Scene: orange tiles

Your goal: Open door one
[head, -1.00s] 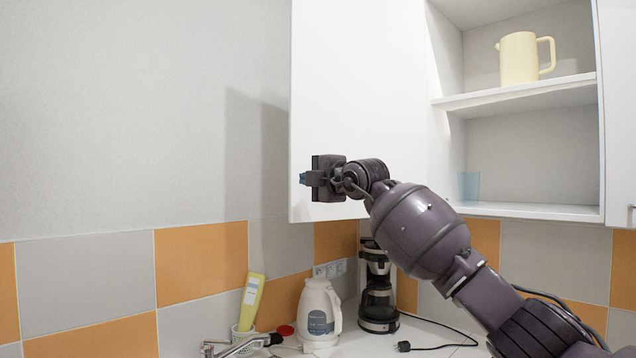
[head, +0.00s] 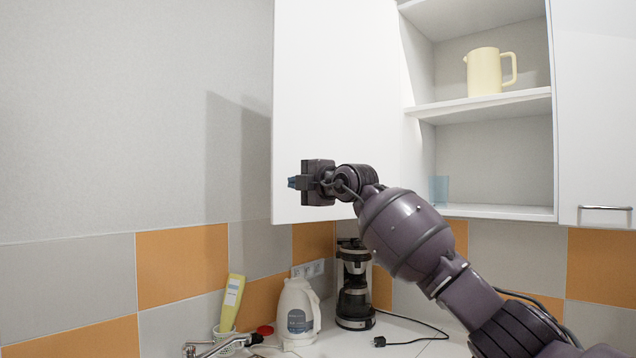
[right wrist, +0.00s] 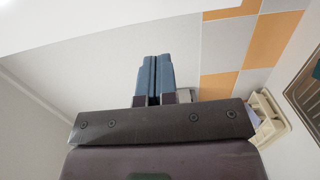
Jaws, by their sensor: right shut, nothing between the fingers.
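The white cabinet door (head: 330,90) stands wide open on the left of the wall cabinet, swung out from the shelves. My right gripper (head: 296,182) is in front of the door's lower part, near its free edge, with its fingers pointing left. In the right wrist view its blue fingers (right wrist: 154,80) are shut together with nothing between them. I cannot tell whether the gripper or wrist touches the door. No handle shows on this door's visible face. My left gripper is not in view.
The open cabinet holds a yellow pitcher (head: 484,72) and a blue glass (head: 439,190). A closed door with a handle (head: 605,208) is at right. Below stand a white kettle (head: 297,312), a coffee maker (head: 355,290), a yellow bottle (head: 232,300) and a faucet (head: 205,348).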

